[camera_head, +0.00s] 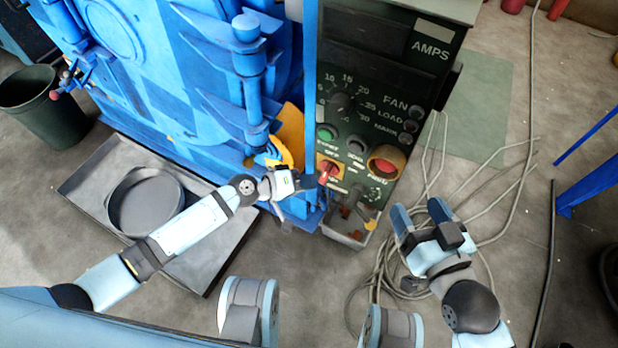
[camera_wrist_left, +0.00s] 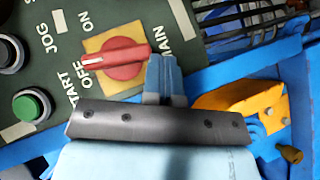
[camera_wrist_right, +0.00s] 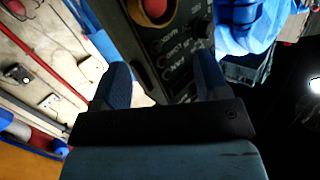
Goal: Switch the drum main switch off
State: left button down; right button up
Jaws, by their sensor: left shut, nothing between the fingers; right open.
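The drum main switch is a red rotary knob (camera_wrist_left: 110,58) on a yellow plate (camera_wrist_left: 98,43), with ON, OFF and MAIN printed around it. It also shows low on the panel in the head view (camera_head: 325,172). My right gripper (camera_head: 420,212) is open and empty, right of the panel above the floor. The right wrist view shows its spread fingers (camera_wrist_right: 160,75).
The dark control panel (camera_head: 390,75) carries a dial, several buttons and a red emergency button (camera_head: 386,163). The blue machine (camera_head: 180,70) stands left of it. A tray (camera_head: 90,190) holds a round pan (camera_head: 146,203). Cables (camera_head: 395,280) lie loose on the floor.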

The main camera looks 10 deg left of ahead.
pick_arm(q)
jog(key=shift+d+f+b, duration=0.15)
jog(key=shift+d+b, duration=0.05)
jog(key=shift+b, duration=0.6)
pick_arm(e)
jog(key=shift+a+r+t+y, duration=0.25)
jog(key=shift+r+t+y, duration=0.1)
jog(key=shift+r, duration=0.4)
jog(key=shift+a+r+t+y, duration=0.25)
jog(key=shift+a+r+t, duration=0.05)
jog(key=shift+r, duration=0.4)
jog(key=shift+a+r+t+y, duration=0.25)
jog(key=shift+r+t+y, duration=0.1)
jog(key=shift+r, duration=0.4)
pick_arm(q)
jog(key=shift+a, duration=0.1)
